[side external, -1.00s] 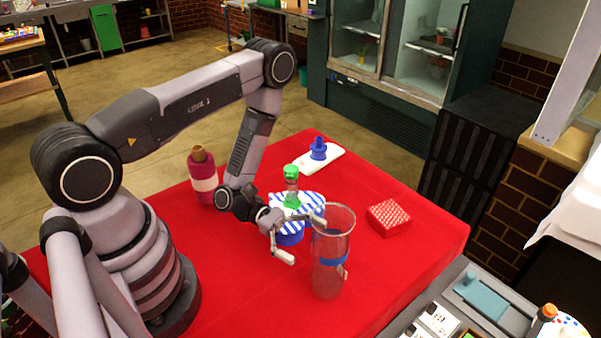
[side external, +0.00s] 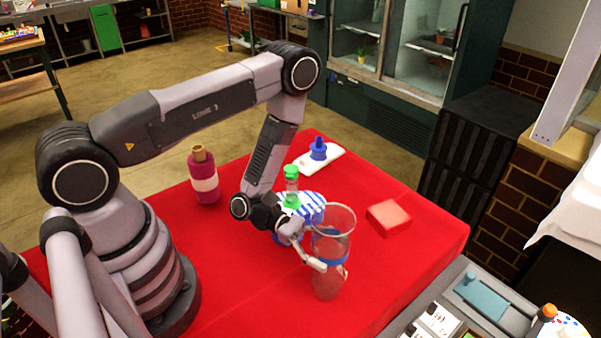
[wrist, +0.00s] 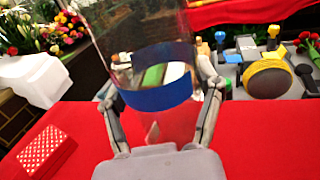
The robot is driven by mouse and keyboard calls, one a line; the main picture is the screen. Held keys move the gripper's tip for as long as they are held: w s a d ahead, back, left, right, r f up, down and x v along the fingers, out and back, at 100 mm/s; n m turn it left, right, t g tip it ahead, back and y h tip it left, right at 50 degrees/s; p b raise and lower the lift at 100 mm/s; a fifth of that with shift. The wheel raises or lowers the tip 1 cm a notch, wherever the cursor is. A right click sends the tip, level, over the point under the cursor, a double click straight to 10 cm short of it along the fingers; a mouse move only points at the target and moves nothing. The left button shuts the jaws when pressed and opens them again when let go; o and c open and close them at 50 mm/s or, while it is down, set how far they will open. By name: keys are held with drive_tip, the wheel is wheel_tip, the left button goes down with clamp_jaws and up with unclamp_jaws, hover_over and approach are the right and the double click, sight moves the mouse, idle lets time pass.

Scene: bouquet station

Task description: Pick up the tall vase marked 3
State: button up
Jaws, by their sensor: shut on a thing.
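The tall clear glass vase (side external: 330,279) with a blue band around its middle stands upright on the red table, right of my arm. My gripper (side external: 321,261) is shut on it at about the height of the blue band. In the wrist view the vase (wrist: 152,55) fills the middle, with a finger of my gripper (wrist: 160,95) on each side of it near the blue band. I cannot read a number on the vase in either view.
A blue-and-white striped piece (side external: 311,203) and a green-topped bottle (side external: 291,184) are close behind the vase. A red box (side external: 388,217) sits to its right. The front left cloth is clear.

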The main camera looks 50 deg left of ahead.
drive_tip(key=c, duration=0.3)
drive_tip(key=shift+r, duration=0.15)
